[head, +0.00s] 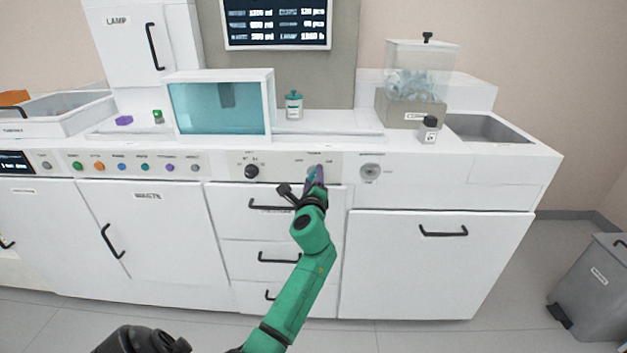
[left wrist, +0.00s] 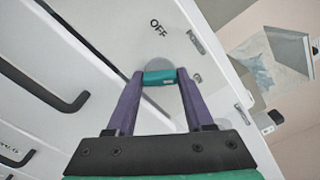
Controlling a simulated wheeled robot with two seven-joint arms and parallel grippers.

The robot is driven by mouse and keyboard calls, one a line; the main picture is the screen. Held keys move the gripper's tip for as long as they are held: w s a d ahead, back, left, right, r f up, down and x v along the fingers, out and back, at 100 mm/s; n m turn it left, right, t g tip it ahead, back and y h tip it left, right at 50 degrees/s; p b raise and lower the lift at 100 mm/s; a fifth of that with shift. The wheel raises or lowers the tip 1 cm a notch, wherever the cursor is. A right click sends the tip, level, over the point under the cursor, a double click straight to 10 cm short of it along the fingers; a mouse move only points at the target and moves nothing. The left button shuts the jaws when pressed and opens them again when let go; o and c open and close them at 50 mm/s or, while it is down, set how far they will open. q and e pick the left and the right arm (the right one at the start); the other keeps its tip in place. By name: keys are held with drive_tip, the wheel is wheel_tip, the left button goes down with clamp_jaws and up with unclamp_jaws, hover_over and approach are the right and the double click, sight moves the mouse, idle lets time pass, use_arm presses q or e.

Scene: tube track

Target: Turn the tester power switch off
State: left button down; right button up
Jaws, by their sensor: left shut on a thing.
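The tester power switch is a teal lever (head: 311,172) on the white front panel, below a small label. The word OFF (head: 299,160) is to its upper left, and another label (head: 330,162) is to its right. In the left wrist view the teal lever (left wrist: 160,77) lies between the purple fingertips, in front of a grey round plate (left wrist: 160,62), with OFF printed beyond it. My left gripper (head: 316,177) is shut on the lever, and it partly hides the switch in the head view. My right gripper is in neither view.
A black knob (head: 251,172) is left of the switch, and a round grey fitting (head: 370,171) is to its right. Black drawer handles (head: 280,260) stick out below. A teal-lidded jar (head: 294,106) stands on the counter above. A grey bin (head: 594,290) is at the far right.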

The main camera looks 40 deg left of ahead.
use_arm(q)
drive_tip(key=shift+f+n+b, duration=0.15)
drive_tip(key=shift+n+b, duration=2.5)
drive_tip(key=shift+n, duration=5.25)
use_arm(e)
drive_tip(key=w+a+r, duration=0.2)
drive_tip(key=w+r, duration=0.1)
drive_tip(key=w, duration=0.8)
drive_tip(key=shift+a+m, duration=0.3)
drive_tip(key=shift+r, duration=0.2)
use_arm(q)
drive_tip(key=shift+c, duration=1.4)
unclamp_jaws()
